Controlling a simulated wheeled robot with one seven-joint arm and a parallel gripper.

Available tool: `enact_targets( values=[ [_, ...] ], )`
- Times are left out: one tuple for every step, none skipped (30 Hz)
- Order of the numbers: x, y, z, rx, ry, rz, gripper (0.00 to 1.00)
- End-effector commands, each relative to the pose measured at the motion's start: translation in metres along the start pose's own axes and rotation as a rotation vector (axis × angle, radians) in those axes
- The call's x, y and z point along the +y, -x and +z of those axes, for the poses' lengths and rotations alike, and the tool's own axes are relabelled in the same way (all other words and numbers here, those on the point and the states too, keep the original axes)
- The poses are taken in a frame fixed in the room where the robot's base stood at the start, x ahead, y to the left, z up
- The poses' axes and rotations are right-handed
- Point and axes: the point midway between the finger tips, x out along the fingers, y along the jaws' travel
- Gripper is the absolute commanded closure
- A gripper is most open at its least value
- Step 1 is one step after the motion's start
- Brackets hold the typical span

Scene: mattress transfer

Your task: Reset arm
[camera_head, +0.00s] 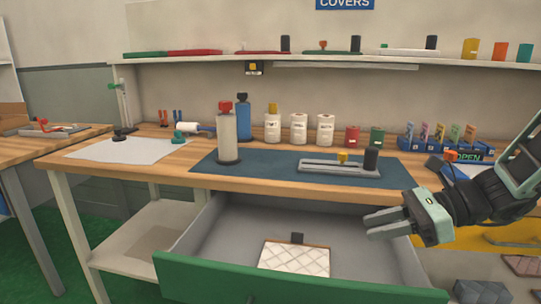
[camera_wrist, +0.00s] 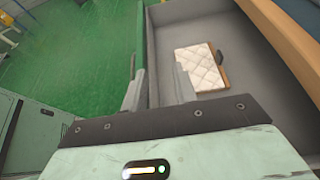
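My gripper (camera_head: 370,226) is over the right part of an open drawer (camera_head: 220,232), below the bench top's front edge. Its two fingers are apart with nothing between them; the wrist view shows the same gap (camera_wrist: 160,72). A small white quilted mattress (camera_head: 292,260) with a brown edge and a dark tab lies flat on the drawer floor. It also shows in the wrist view (camera_wrist: 200,70), beyond the fingers. The gripper is to the right of the mattress and apart from it in the head view.
The drawer's green front (camera_head: 300,285) sticks out toward me. The wooden bench (camera_head: 120,168) holds a blue mat (camera_head: 270,175), a grey fixture (camera_head: 335,168), bottles and several jars. A shelf (camera_head: 330,58) runs above. A second table (camera_head: 30,150) stands at left.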

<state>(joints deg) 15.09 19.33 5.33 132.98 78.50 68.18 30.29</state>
Motion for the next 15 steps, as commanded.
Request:
enact_targets(
  values=[
    [0.007, -0.006, -0.001, 0.014, 0.027, 0.026, 0.72],
    [0.011, -0.008, -0.002, 0.023, 0.040, 0.039, 0.72],
    [0.015, -0.011, -0.003, 0.033, 0.057, 0.056, 0.72],
    [0.019, -0.014, -0.004, 0.041, 0.071, 0.069, 0.72],
    [0.023, -0.017, -0.005, 0.051, 0.088, 0.084, 0.72],
    [0.029, -0.020, -0.006, 0.065, 0.111, 0.105, 0.72],
    [0.033, -0.022, -0.007, 0.074, 0.129, 0.120, 0.72],
    [0.037, -0.025, -0.008, 0.083, 0.146, 0.136, 0.72],
    [0.045, -0.029, -0.010, 0.099, 0.176, 0.163, 0.72],
    [0.050, -0.032, -0.012, 0.113, 0.200, 0.183, 0.72],
    [0.055, -0.035, -0.014, 0.125, 0.224, 0.203, 0.72],
    [0.065, -0.039, -0.017, 0.145, 0.266, 0.238, 0.72],
    [0.071, -0.042, -0.019, 0.161, 0.299, 0.265, 0.72],
    [0.079, -0.046, -0.022, 0.177, 0.336, 0.295, 0.72],
    [0.090, -0.051, -0.026, 0.201, 0.391, 0.340, 0.72]
  ],
)
